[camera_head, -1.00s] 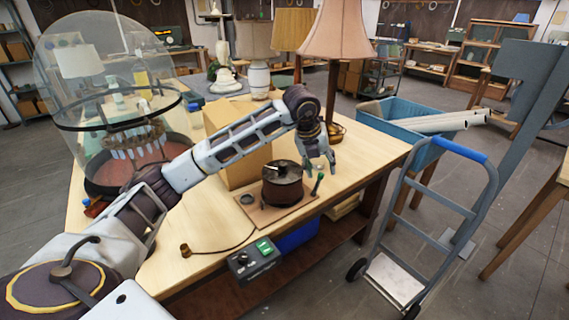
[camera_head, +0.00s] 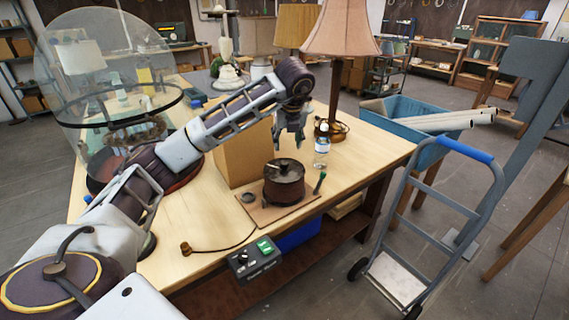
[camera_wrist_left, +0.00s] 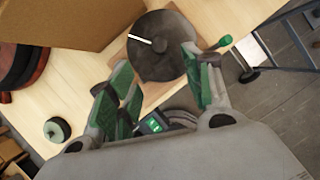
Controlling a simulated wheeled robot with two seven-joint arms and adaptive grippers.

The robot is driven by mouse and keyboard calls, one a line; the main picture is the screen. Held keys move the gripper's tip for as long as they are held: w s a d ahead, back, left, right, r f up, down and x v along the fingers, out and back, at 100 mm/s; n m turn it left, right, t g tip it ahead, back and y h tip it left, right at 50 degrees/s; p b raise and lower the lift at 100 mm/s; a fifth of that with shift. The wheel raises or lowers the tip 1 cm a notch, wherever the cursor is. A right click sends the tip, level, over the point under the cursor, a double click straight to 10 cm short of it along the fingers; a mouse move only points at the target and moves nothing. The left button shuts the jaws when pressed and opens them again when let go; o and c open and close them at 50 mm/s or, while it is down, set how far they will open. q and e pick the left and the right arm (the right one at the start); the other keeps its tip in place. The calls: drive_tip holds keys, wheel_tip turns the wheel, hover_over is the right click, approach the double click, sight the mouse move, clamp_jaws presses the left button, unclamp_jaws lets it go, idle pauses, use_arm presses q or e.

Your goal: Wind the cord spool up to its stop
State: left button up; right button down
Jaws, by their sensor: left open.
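The dark brown cord spool (camera_head: 284,187) stands on a thin wooden board (camera_head: 264,214) on the workbench. A lever with a green knob (camera_head: 320,178) stands at its right; the green knob also shows in the wrist view (camera_wrist_left: 225,41). A white mark lies on the spool top (camera_wrist_left: 160,52). The dark cord (camera_head: 222,251) runs across the bench from near the board to a brass-coloured end. My left gripper (camera_head: 290,142) is open and empty above the spool, apart from it. In the wrist view its green-padded fingers (camera_wrist_left: 160,72) spread before the spool. My right gripper is not seen.
A cardboard box (camera_head: 240,150) stands behind the spool, and a small bottle (camera_head: 321,150) and a lamp (camera_head: 336,80) behind it at right. A control box (camera_head: 255,258) sits at the front edge. A blue-handled hand truck (camera_head: 430,215) stands right of the bench.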

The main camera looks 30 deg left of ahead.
sight(284, 163)
use_arm(q)
drive_tip(key=shift+p+x, duration=0.5)
drive_tip(key=shift+x, duration=6.25)
clamp_jaws()
